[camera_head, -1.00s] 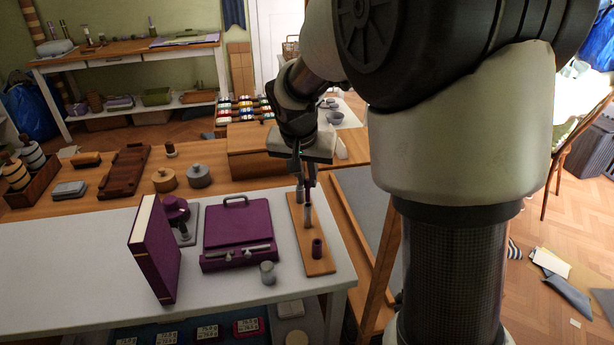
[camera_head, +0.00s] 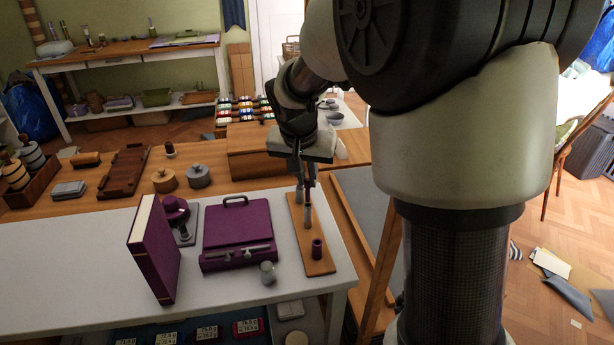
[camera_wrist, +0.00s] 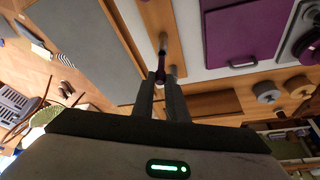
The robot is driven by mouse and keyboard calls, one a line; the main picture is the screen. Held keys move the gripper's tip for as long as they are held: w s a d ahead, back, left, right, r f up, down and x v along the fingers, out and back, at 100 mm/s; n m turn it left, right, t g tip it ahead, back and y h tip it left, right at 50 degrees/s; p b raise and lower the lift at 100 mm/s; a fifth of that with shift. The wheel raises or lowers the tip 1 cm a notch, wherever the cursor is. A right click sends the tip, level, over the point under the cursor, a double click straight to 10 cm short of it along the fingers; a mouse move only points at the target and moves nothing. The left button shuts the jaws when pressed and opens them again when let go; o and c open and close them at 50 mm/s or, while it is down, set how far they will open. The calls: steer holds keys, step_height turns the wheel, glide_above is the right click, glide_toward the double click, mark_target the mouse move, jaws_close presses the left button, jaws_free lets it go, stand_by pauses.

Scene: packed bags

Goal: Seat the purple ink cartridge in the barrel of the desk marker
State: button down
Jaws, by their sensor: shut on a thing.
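My gripper (camera_head: 304,196) points down over the far half of a narrow wooden board (camera_head: 294,214). It is shut on the purple ink cartridge (camera_wrist: 160,72), a small dark piece between the fingertips in the wrist view. Below the fingertips in the head view stands a slim grey upright piece (camera_head: 308,219), which looks like the barrel of the desk marker. The cartridge appears close above or at its top; I cannot tell whether it is inside. A short purple cup-like piece (camera_head: 317,249) stands nearer on the same board.
A purple case (camera_head: 237,226) with a handle lies left of the board, with a small grey jar (camera_head: 268,272) in front. A tall purple book (camera_head: 153,252) stands further left. Wooden and grey round boxes (camera_head: 198,176) sit behind. The white table (camera_head: 80,265) is clear at left.

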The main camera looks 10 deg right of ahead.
mark_target(307, 196)
steer(key=shift+f+b, duration=2.3)
steer(key=shift+f, duration=0.55)
steer(key=c, duration=1.7)
jaws_free()
steer(key=shift+r, duration=0.1)
steer(key=p+v, duration=0.4)
steer(key=v, duration=1.3)
steer(key=shift+s+a+r, duration=0.1)
steer(key=shift+r, duration=0.05)
steer(key=s+d+f+n+t+y, duration=0.1)
steer(key=s+d+n, duration=0.1)
steer(key=s, duration=0.8)
steer(key=s+d+f+n+t+y, duration=0.1)
steer(key=s+n, duration=0.2)
steer(key=s, duration=0.7)
step_height(307, 196, up, 19)
steer(key=p, duration=1.9)
steer(key=shift+s+d, duration=0.1)
